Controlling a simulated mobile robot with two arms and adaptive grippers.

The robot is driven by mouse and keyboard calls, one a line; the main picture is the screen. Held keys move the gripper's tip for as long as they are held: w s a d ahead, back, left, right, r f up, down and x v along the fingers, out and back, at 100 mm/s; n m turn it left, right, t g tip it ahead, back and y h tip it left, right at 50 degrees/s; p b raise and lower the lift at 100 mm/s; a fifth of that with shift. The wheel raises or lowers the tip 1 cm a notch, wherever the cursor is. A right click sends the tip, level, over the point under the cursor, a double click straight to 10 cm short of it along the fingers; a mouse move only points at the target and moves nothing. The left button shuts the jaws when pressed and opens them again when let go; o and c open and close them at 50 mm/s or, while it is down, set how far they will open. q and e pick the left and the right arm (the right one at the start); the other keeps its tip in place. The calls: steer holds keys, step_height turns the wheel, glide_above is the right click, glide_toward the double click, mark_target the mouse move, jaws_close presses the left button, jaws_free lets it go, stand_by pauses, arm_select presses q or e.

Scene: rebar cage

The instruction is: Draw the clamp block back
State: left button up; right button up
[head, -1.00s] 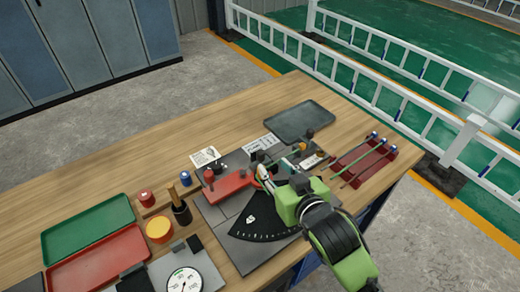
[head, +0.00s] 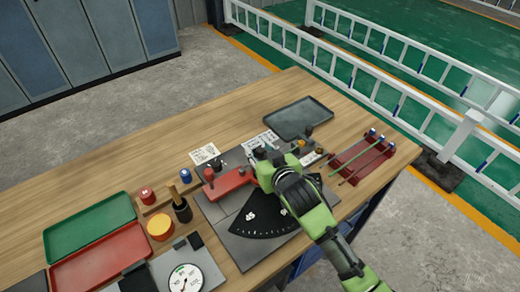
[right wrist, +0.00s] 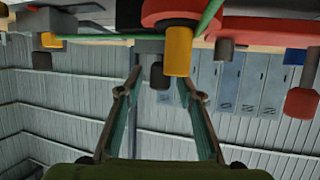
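The bending plate (head: 225,205) lies on the bench, with a red lever arm (head: 232,182) and a black marked fan-shaped scale (head: 262,218). My right gripper (head: 263,156) is over the far part of the plate and hides much of what is there. In the right wrist view its two fingers (right wrist: 160,82) are spread apart. A small dark knob or block (right wrist: 160,74) shows between them, apparently untouched; I cannot tell surely if it is the clamp block. A yellow cylinder (right wrist: 178,52) and a green rod (right wrist: 212,16) are close by. My left gripper is not in view.
A red rack with rods (head: 360,160) stands right of the plate, and a dark tray (head: 298,120) behind it. Green (head: 90,226) and red (head: 100,258) trays and a dial gauge (head: 185,281) are at left. The far-left bench top is clear.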

steer(key=shift+c, duration=0.7)
jaws_close()
steer(key=shift+w+a+r, duration=0.1)
steer(key=shift+w+a, duration=0.6)
steer(key=shift+w, duration=0.3)
steer(key=shift+r, duration=0.1)
steer(key=shift+o, duration=0.7)
jaws_free()
steer(key=shift+w+a+f, duration=0.1)
steer(key=shift+f, duration=0.1)
steer(key=v, duration=1.2)
